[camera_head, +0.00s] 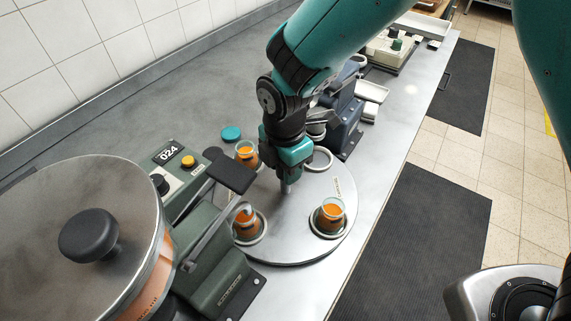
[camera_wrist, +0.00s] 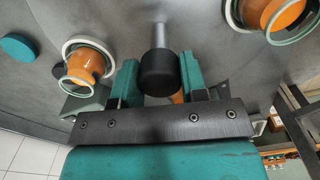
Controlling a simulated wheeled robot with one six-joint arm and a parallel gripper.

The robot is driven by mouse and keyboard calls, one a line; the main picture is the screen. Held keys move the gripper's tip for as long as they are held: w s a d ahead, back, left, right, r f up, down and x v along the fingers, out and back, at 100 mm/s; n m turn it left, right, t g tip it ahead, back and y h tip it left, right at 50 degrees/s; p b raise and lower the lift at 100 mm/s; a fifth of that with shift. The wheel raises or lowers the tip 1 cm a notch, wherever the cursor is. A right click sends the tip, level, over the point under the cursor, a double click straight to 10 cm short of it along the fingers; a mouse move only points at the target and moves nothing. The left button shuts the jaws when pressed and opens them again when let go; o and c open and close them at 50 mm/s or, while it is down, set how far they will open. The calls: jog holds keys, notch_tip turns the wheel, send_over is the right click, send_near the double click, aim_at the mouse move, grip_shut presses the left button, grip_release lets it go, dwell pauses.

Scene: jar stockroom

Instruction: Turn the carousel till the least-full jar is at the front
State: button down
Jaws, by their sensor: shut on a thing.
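The carousel (camera_head: 285,245) is a round grey metal disc on the bench. Glass jars with orange contents sit in its rings: a front-right jar (camera_head: 330,213), a left jar (camera_head: 245,216) partly behind the dispenser arm, and a back-left jar (camera_head: 247,155). A ring at the back right (camera_head: 321,159) looks empty. My gripper (camera_head: 288,165) is shut on the black knob (camera_wrist: 158,72) of the central post (camera_head: 287,187). In the wrist view one jar (camera_wrist: 85,66) is left of the fingers and another (camera_wrist: 272,12) right. I cannot rank the fill levels surely.
A dark blue machine (camera_head: 343,108) stands behind. A teal lid (camera_head: 231,133) lies on the bench.

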jog(key=shift+a+n, duration=0.1)
jog(key=shift+n, duration=0.5)
dwell(0.3)
jog(key=c, duration=0.7)
grip_release()
jog(key=shift+o, duration=0.2)
notch_tip(320, 180, up, 18)
jog(key=b, duration=0.2)
jog(key=shift+f, duration=0.2)
jog(key=s+d+m+y, duration=0.4)
jog(key=s+d+m, duration=1)
jog(key=m, duration=0.5)
jog(key=shift+s+r+m, duration=0.3)
jog(key=shift+s+r, duration=0.1)
jog(key=shift+s, duration=0.35)
